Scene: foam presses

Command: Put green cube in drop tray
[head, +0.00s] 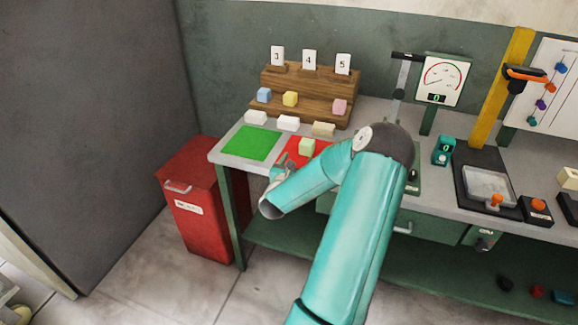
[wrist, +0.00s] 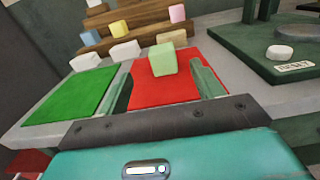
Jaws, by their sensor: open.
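The pale green cube (head: 307,147) appears to rest on the red square (head: 293,158) on the bench. In the wrist view the cube (wrist: 162,61) stands on the red square (wrist: 150,93), just beyond and between my fingertips. My gripper (wrist: 163,78) is open, with one finger on each side and a gap to the cube. In the head view my gripper (head: 282,165) is low at the bench's front edge, partly hidden by my arm. No label marks which thing is the drop tray.
A green square (head: 250,143) lies left of the red one. Pale blocks (head: 288,123) lie behind, before a wooden stepped rack (head: 305,93) with coloured cubes. A red bin (head: 195,210) stands at the left. A dark-framed plate (head: 487,186) is at the right.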

